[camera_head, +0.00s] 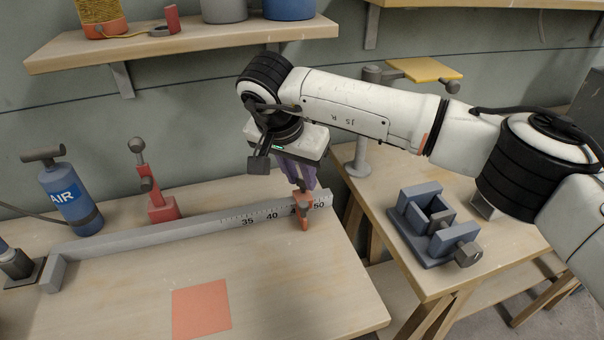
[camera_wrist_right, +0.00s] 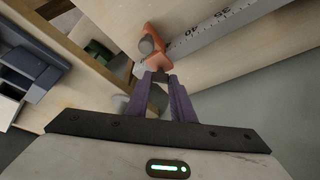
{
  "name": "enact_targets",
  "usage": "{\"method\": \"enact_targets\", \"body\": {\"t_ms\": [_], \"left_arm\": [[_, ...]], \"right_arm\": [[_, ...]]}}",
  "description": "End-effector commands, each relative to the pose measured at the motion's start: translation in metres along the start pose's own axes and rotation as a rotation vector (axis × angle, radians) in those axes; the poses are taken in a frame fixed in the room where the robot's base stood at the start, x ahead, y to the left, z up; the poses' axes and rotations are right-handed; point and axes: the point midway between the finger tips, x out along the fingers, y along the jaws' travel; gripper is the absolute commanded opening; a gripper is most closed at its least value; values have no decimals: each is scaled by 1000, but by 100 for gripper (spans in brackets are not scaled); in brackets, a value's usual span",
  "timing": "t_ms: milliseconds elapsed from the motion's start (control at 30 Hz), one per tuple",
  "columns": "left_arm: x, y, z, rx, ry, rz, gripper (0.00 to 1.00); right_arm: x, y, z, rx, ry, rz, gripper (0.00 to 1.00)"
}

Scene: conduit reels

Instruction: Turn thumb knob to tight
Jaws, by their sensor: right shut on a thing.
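An orange sliding stop (camera_head: 303,212) sits on the grey ruler rail (camera_head: 170,228) near its right end, by the 45–50 marks. It also shows in the right wrist view (camera_wrist_right: 153,65). In the head view the fingers largely hide the knob. Whether the knob is tight cannot be told. My left gripper is not in view.
A red stand (camera_head: 162,207) and a blue AIR bottle (camera_head: 70,200) stand behind the rail. An orange-red square (camera_head: 202,308) lies on the bench in front. A blue vise-like fixture (camera_head: 430,225) stands on the right table. A shelf (camera_head: 190,45) hangs above.

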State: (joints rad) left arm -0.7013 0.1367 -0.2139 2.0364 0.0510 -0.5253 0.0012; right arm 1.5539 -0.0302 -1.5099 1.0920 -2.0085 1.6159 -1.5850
Motion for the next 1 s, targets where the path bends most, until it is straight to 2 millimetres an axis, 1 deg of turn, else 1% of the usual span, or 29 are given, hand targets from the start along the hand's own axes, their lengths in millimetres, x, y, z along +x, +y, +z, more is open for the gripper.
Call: {"method": "enact_targets", "body": {"t_ms": [200, 500, 700, 1000], "left_arm": [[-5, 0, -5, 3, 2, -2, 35], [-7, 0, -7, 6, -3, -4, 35], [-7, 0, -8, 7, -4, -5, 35], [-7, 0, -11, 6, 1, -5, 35]], "right_arm": [[-2, -3, 0, 185, 1, 77, 0], [-1, -5, -1, 387, -1, 160, 0], [-1, -6, -1, 467, -1, 192, 0], [0, -6, -1, 511, -2, 210, 0]]}}
